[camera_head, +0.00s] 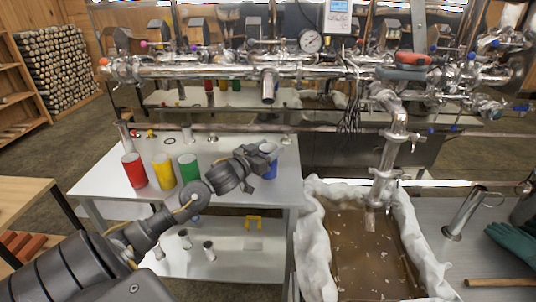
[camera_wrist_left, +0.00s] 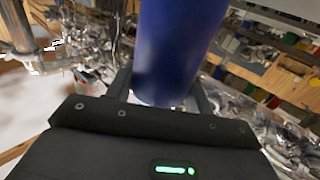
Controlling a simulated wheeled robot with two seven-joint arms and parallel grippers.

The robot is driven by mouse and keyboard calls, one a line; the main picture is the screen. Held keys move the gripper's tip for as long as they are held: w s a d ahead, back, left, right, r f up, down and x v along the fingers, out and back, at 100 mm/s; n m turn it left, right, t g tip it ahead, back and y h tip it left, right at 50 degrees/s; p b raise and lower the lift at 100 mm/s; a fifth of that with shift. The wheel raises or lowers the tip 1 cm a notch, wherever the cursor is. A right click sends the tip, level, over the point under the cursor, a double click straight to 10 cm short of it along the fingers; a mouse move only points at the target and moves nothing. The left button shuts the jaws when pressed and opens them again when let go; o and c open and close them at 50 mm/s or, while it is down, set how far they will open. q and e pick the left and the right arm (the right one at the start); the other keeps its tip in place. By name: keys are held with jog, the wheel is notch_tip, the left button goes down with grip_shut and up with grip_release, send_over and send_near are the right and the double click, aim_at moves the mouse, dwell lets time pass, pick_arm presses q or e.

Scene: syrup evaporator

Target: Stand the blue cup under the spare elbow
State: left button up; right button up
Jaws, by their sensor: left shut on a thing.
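The blue cup (camera_head: 272,171) is held by my left gripper (camera_head: 262,163) over the right part of the white table. My gripper partly hides it in the head view. In the left wrist view the blue cup (camera_wrist_left: 175,45) fills the space between the two fingers of my left gripper (camera_wrist_left: 160,92). A short pipe elbow (camera_head: 268,86) points down from the steel manifold, behind and above the cup. A longer pipe (camera_head: 384,185) drops into a lined basin at right. Which of them is the spare elbow I cannot tell for sure. My right gripper is out of view.
Red (camera_head: 134,170), yellow (camera_head: 163,171) and green (camera_head: 189,168) cups stand on the white table (camera_head: 110,188), left of my gripper. The white-lined basin (camera_head: 311,240) holds brown liquid.

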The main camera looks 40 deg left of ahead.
pick_arm(q)
jog(key=shift+f, duration=0.9)
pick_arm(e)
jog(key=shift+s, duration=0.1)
pick_arm(q)
jog(key=o, duration=1.2)
jog(key=shift+f, duration=0.15)
jog(key=shift+r, duration=0.2)
jog(key=shift+s+f, duration=0.15)
jog(key=shift+s, duration=0.25)
jog(key=shift+s+b, duration=0.45)
jog(key=shift+s, duration=5.2)
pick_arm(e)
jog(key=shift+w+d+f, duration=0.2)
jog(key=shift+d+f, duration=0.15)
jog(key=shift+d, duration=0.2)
